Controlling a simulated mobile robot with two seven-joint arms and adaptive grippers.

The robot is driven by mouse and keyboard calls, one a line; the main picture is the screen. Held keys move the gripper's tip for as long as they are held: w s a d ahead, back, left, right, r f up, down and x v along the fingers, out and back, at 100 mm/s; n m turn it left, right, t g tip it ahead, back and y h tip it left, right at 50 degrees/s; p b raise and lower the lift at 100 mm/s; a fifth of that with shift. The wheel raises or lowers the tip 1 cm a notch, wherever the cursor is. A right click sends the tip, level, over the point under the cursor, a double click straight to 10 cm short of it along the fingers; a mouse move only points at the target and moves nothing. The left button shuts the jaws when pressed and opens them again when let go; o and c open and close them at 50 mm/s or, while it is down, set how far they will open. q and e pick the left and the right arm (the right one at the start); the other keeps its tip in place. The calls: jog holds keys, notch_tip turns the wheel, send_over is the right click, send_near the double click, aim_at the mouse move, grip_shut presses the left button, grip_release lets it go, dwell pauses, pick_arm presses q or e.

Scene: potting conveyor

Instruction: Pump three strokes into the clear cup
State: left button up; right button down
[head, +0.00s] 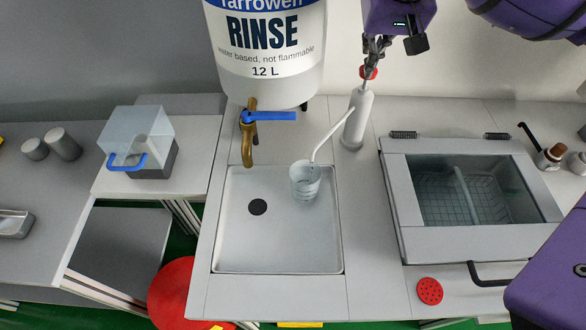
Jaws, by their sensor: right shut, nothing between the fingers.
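The clear cup (305,181) stands upright in the shallow white sink tray (275,255). The white pump (355,120) stands just right of the tray, and its long spout slants down to the cup's mouth. The pump has a red knob (369,73) on top. My right gripper (371,68) is above the pump with its shut fingertips at the red knob; whether they touch it is hard to tell. I cannot make out the liquid level in the cup. My left gripper is not in view.
A RINSE tank (268,45) with a brass tap (248,140) and blue lever stands behind the tray. A glass-lidded box (405,215) stands to the right. A clear-covered box (137,140) with a blue handle stands left. The counter between pump and glass-lidded box is clear.

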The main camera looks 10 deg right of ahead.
jog(key=shift+s+f, duration=0.1)
jog(key=shift+f, duration=0.65)
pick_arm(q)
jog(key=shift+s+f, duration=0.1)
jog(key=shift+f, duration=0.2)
pick_arm(e)
jog(key=shift+r, duration=0.1)
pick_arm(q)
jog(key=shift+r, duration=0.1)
pick_arm(e)
jog(key=shift+r, duration=0.1)
jog(key=shift+r+p, duration=0.35)
jog(key=shift+r, duration=1.1)
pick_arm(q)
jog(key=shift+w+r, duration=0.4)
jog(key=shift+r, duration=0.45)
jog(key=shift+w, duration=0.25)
pick_arm(e)
jog(key=shift+f, duration=0.1)
